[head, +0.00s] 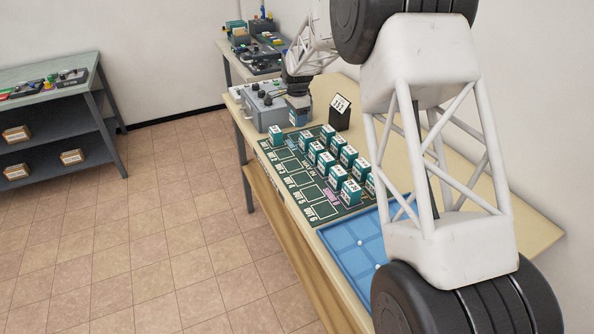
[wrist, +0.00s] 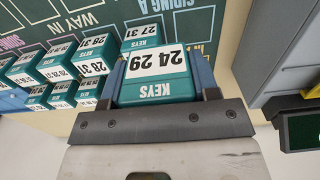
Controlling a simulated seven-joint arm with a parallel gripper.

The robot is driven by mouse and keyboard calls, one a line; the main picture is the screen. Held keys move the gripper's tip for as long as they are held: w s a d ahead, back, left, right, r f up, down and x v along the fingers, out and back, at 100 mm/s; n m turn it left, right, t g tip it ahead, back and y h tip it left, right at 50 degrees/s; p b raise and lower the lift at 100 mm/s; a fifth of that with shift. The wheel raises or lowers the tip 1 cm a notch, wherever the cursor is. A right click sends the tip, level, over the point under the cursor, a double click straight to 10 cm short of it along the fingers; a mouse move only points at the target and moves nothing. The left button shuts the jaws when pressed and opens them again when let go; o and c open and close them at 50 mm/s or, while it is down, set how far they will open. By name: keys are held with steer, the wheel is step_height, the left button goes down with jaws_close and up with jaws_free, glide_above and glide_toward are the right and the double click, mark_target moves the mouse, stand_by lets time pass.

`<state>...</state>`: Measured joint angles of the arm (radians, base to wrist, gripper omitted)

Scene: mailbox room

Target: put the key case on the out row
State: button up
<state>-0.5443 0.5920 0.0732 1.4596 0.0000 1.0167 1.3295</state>
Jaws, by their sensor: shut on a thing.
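My gripper (wrist: 160,75) is shut on a teal key case (wrist: 158,92) marked 24 29, which sits between its two blue fingers in the wrist view. In the head view my gripper (head: 299,117) is at the far end of the dark green board (head: 302,205), beside the grey control box. I cannot make out the held case there. The out row (head: 293,180) is the line of outlined spaces along the board's left edge. One teal case (head: 276,136) stands at its far end; the other out spaces in view are empty.
Several teal cases (head: 327,160) stand in rows on the board, right of the out row. A case marked 27 31 (wrist: 142,37) is close to the held one. The grey control box (head: 264,104), a number card (head: 340,108) and a blue tray (head: 352,247) flank the board.

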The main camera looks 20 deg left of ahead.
steer(key=s+d+f, duration=0.1)
steer(key=s+d, duration=0.2)
steer(key=s, duration=0.5)
steer(key=s+d+f, duration=0.1)
steer(key=s+d, duration=0.3)
steer(key=s, duration=0.4)
steer(key=s+d+f, duration=0.2)
steer(key=s+d, duration=0.2)
steer(key=s, duration=0.5)
steer(key=shift+s+d+f, duration=0.1)
glide_above(293, 165)
steer(key=shift+f, duration=0.75)
steer(key=shift+f, duration=1.75)
steer(key=shift+f, duration=0.15)
steer(key=o, duration=1)
steer(key=shift+c, duration=0.2)
